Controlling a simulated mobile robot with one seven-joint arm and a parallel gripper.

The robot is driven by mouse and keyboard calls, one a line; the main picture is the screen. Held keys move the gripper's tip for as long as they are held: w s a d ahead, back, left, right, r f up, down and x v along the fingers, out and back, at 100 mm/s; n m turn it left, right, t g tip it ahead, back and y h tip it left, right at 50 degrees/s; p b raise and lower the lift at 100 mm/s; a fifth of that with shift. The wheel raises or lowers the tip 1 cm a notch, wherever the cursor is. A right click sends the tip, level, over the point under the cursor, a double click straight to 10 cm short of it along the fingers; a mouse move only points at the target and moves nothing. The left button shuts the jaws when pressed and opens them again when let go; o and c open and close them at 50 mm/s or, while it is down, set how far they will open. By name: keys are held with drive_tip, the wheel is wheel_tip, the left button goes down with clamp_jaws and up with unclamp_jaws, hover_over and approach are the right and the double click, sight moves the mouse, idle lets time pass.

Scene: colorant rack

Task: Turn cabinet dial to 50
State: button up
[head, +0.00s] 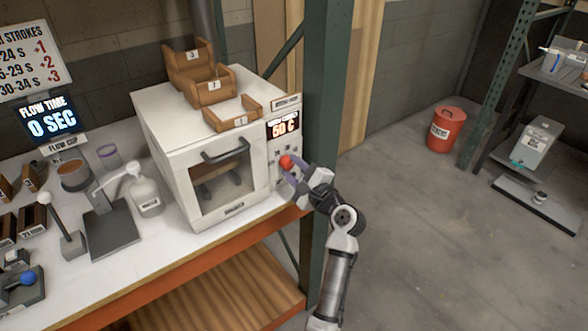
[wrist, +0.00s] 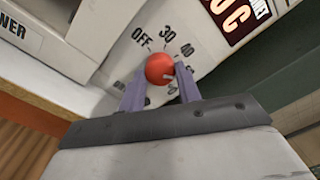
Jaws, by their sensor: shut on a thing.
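The cabinet dial is a red round knob (head: 286,162) on the right-hand panel of the white cabinet (head: 170,130). It also shows in the wrist view (wrist: 159,67), with OFF, 30 and 40 printed around its upper side. A small white mark on the knob sits at its lower right, close to my right finger. Other numbers are partly hidden by my fingers. My gripper (wrist: 160,86) is shut on the knob, one purple finger on each side. The display (head: 284,127) above the dial seems to read 60 C.
Wooden bins (head: 212,88) stand on the cabinet. A green rack post (head: 325,120) rises close to the right of the panel. A bottle (head: 146,192) and flow cup (head: 73,175) are on the bench to the left.

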idle(0.5)
drive_tip(key=o, duration=1)
drive_tip(key=shift+c, duration=0.2)
drive_tip(key=shift+s+d, duration=0.1)
drive_tip(key=b+v, duration=0.4)
drive_tip(key=v, duration=0.9)
drive_tip(key=shift+s+d, duration=0.2)
drive_tip(key=shift+s, duration=0.05)
